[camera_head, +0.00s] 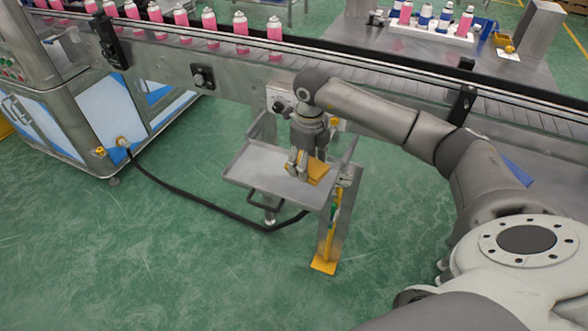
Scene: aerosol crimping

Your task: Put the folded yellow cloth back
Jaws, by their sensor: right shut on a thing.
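The folded yellow cloth (318,172) is at the right part of a small grey metal tray (250,162) in the head view. My right gripper (298,170) comes down over the tray from above and is shut on the cloth at its left side. The fingers hide part of the cloth. I cannot tell whether the cloth touches the tray surface. My left gripper is not in view.
A conveyor (375,75) with a line of pink cans (274,40) runs behind the tray. A machine cabinet (90,110) stands at the left. A yellow-footed post (325,262) stands by the tray's right front. A black hose (190,200) crosses the green floor.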

